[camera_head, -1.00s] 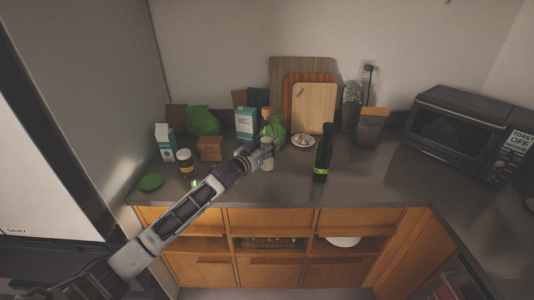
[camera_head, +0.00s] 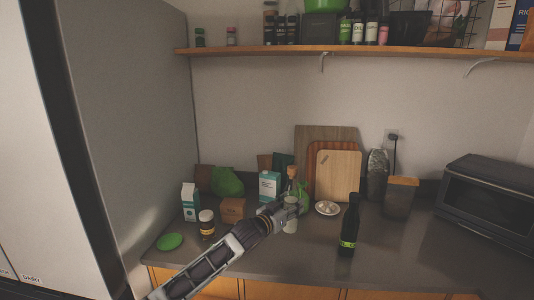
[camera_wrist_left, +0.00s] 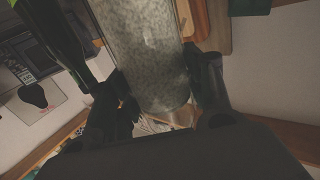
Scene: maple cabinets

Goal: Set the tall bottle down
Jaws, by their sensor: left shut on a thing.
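The tall bottle (camera_head: 290,226) is pale with a brown top and stands upright at the middle of the counter. My left gripper (camera_head: 291,207) is shut around its body and hides part of it. In the left wrist view the bottle (camera_wrist_left: 146,55) is a speckled grey-green cylinder between the two fingers (camera_wrist_left: 160,95). I cannot tell whether its base touches the counter (camera_head: 290,265). My right gripper is in neither view.
A dark bottle (camera_head: 349,228) with a green label stands to the right. A brown box (camera_head: 233,210), a jar (camera_head: 206,224) and a carton (camera_head: 190,202) stand left.

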